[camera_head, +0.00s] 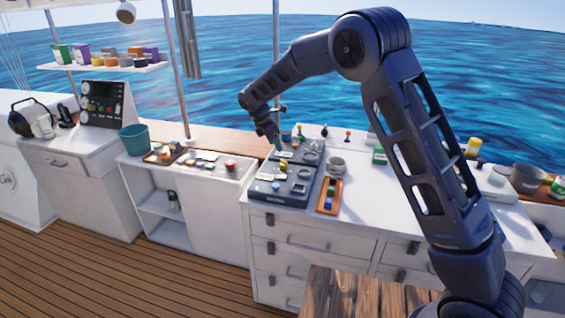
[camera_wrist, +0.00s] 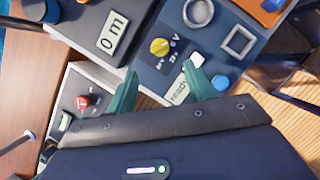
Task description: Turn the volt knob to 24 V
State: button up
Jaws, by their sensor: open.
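The volt knob (camera_wrist: 159,46) is yellow and round, on a dark blue panel (camera_wrist: 151,72) in the wrist view. Small voltage labels sit around it; "6 V" reads to its right, and the others are too small to read surely. A pale display (camera_wrist: 179,93) that seems to say "READY" lies below it. My gripper (camera_wrist: 160,68) is open, its two green fingers spread on either side below the knob, with nothing between them. Whether they touch the panel cannot be told.
The panel also carries a white switch (camera_wrist: 197,60), a blue button (camera_wrist: 220,82), a grey ring (camera_wrist: 198,12) and a square frame (camera_wrist: 239,41). A neighbouring box has a "0 m" display (camera_wrist: 112,34). An orange tray (camera_head: 329,196) and a grey cup (camera_head: 336,164) stand nearby.

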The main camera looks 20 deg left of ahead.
aim_at(283, 161)
jog(key=x, duration=1)
jog(key=shift+w+f, duration=0.1)
jog(key=shift+f, duration=0.35)
jog(key=shift+c, duration=0.4)
jog(key=c, duration=0.9)
jog(key=shift+o, duration=0.2)
